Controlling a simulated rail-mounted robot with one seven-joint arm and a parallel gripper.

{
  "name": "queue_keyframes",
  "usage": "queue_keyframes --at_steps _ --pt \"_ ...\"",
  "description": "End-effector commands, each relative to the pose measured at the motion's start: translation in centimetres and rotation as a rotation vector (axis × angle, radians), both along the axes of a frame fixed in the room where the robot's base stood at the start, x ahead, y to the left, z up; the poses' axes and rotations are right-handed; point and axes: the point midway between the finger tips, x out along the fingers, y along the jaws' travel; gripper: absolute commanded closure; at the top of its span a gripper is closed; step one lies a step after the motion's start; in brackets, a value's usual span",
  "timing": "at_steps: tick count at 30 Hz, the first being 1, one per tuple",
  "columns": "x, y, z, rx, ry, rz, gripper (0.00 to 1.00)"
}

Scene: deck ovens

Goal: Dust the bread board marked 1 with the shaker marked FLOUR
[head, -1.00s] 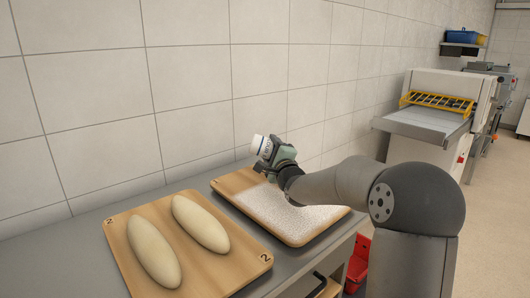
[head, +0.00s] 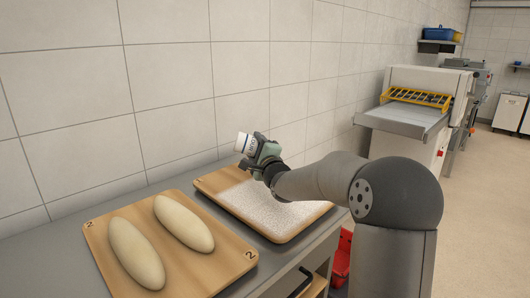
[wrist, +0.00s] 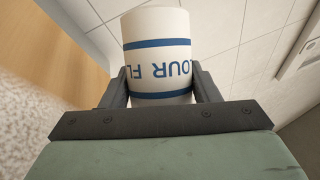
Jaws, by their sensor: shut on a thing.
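My gripper (wrist: 162,88) is shut on the white FLOUR shaker (wrist: 157,28), which has blue bands and blue lettering. In the head view the shaker (head: 242,143) is tilted in my gripper (head: 250,148), above the far left part of a wooden board (head: 213,189). White flour covers most of that board, with bare wood along its far left end and its rim.
Both boards lie on a grey counter (head: 68,235) against a tiled wall (head: 170,90). A red bin (head: 341,262) stands below at the right. A machine with a yellow grid (head: 416,97) stands farther back at the right.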

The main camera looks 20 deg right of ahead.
Motion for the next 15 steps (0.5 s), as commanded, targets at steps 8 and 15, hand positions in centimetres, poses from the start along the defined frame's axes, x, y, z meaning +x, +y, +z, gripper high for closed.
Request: queue_keyframes --at_steps 8,15 --pt "1.0 3.0 0.0 0.0 -0.002 0.003 0.73" --pt "1.9 5.6 0.1 0.001 -0.003 0.002 0.73"
